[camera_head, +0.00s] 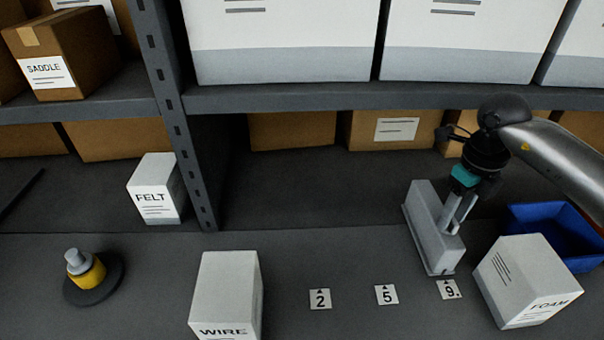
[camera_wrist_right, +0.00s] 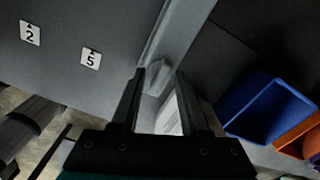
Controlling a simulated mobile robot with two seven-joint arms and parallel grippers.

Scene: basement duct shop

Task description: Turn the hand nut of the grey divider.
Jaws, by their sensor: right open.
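The grey divider (camera_head: 421,215) stands on the bench at the right, behind the tag marked 9. My right gripper (camera_head: 452,228) points down at its right face and hides part of it. In the right wrist view the divider (camera_wrist_right: 180,38) runs up from the middle. A small grey knob, seemingly the hand nut (camera_wrist_right: 157,80), shows on its side, between the tips of my right gripper (camera_wrist_right: 160,84). The fingers are apart; I cannot tell whether they touch the nut. My left gripper is not in view.
A white FOAM box (camera_head: 525,280) and a blue bin (camera_head: 556,232) stand close on the right. Tags 2 (camera_head: 320,299), 5 (camera_head: 386,294) and 9 (camera_head: 449,289) lie in front. A shelf (camera_head: 330,97) hangs above.

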